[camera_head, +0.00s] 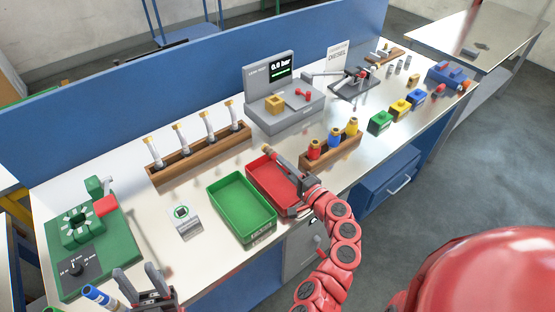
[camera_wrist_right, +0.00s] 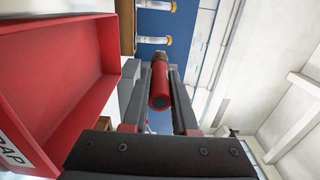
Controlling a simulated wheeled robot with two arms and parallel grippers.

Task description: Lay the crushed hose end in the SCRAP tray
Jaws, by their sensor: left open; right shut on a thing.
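My right gripper (camera_head: 283,168) is shut on a red hose end with a brass-coloured tip (camera_head: 267,149). In the right wrist view, the red hose end (camera_wrist_right: 160,86) sits between the two dark fingers, its dark round end facing the camera. No crushed part can be made out. The red SCRAP tray (camera_head: 257,181) lies below and beside this gripper, partly hidden by it. The tray wall and part of its label show at the left of the right wrist view (camera_wrist_right: 60,72). My left gripper (camera_head: 147,287) is open and empty at the bottom left.
A green tray (camera_head: 241,236) stands left of the red one. Behind are a wooden rack (camera_head: 205,155) of white hoses and a grey tester (camera_head: 284,117). A green fixture (camera_head: 85,235) is at left.

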